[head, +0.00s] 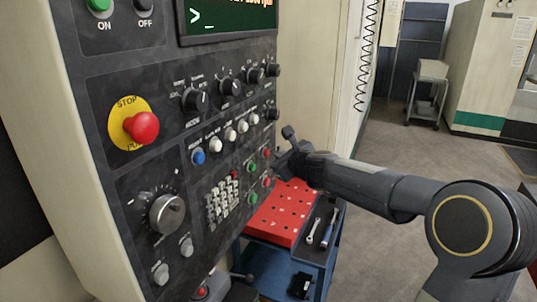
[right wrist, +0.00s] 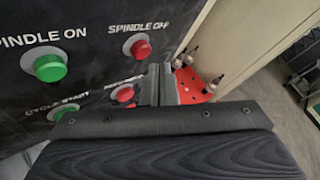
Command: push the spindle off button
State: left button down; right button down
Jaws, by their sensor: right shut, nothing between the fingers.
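The spindle off button is a red round button (right wrist: 141,48) under the label SPINDLE OFF in the right wrist view. In the head view it is the upper red button (head: 267,154) of the small group low on the panel. My right gripper (head: 284,160) is shut and empty, just right of this group. In the right wrist view its closed fingertips (right wrist: 160,86) are below and slightly right of the spindle off button, beside the lower red button (right wrist: 123,94). I cannot tell whether they touch the panel. My left gripper is not in view.
The green spindle on button (right wrist: 50,68) is left of the red one, with another green button (right wrist: 64,111) below. A red emergency stop (head: 142,127) and several knobs cover the control panel (head: 95,75). A blue cart (head: 268,270) with a red perforated block (head: 284,213) stands below my arm.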

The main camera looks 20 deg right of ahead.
jog(key=s+d, duration=0.3)
jog(key=shift+s+d, duration=0.1)
jog(key=shift+s, duration=0.25)
dwell(0.7)
jog(key=s+a+f+n+g+y, duration=0.25)
jog(key=s+a+n+y, duration=0.35)
jog(key=s+a+n, duration=0.95)
jog(key=s+a+f+n+g, duration=0.1)
jog(key=s+f+n+g, duration=0.2)
jog(key=s+f+n, duration=0.3)
jog(key=s+a+f+n+g+h, duration=0.1)
jog(key=s+f+n+g, duration=0.2)
jog(key=s, duration=1.1)
notch_tip(320, 180, down, 3)
jog(key=n, duration=0.5)
jog(key=shift+f, duration=0.15)
jog(key=shift+g, duration=0.25)
